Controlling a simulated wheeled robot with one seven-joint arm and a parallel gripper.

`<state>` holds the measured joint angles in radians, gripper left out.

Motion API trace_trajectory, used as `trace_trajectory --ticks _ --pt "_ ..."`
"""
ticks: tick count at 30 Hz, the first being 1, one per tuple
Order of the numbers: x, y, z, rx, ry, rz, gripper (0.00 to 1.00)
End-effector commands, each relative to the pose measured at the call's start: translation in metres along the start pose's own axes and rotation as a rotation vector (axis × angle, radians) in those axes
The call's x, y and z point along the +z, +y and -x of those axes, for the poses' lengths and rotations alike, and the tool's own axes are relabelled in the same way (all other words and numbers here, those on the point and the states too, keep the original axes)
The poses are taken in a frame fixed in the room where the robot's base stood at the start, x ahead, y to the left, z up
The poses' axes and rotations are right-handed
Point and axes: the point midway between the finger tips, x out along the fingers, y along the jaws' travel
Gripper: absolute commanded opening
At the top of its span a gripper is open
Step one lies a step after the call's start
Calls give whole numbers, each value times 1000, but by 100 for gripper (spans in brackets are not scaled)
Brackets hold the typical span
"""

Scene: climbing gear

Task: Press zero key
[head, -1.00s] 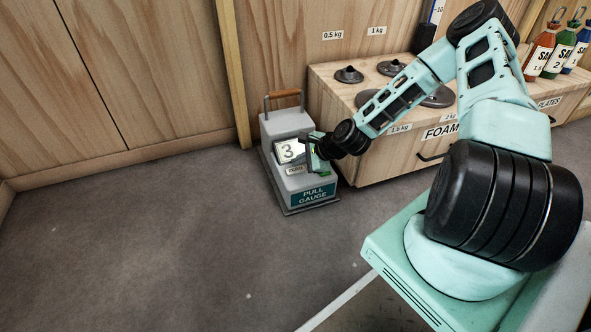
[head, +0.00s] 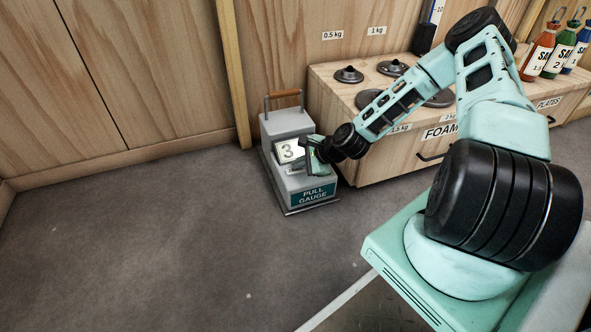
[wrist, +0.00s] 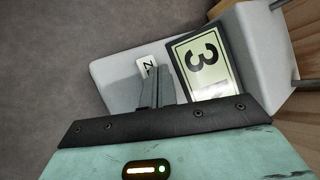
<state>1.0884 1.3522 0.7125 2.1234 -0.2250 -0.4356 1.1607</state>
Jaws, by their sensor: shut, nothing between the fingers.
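The pull gauge (head: 282,128) is a grey box with a brown handle, standing on the floor in front of the wooden wall. Its display (head: 289,151) reads 3, and the display also shows in the wrist view (wrist: 200,62). The zero key (wrist: 146,66) is a small pale label beside the display in the wrist view, partly covered by my fingers; in the head view my gripper hides it. My gripper (head: 300,168) is shut and empty, with its fingertips right at the key. I cannot tell whether they touch it. The fingers also show in the wrist view (wrist: 151,80).
A wooden bench (head: 350,140) with dark weight plates stands right of the gauge, close to my arm. Coloured bottles (head: 563,55) stand at the far right. The carpet left of the gauge is clear.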

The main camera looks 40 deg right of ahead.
Motion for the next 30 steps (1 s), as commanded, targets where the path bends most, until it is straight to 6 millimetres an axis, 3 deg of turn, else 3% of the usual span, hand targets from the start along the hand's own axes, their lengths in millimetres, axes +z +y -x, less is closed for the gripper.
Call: trace_trajectory --ticks 19,30 --pt "-2 2 -2 0 1 0 0" --pt "6 -6 8 0 0 -1 0"
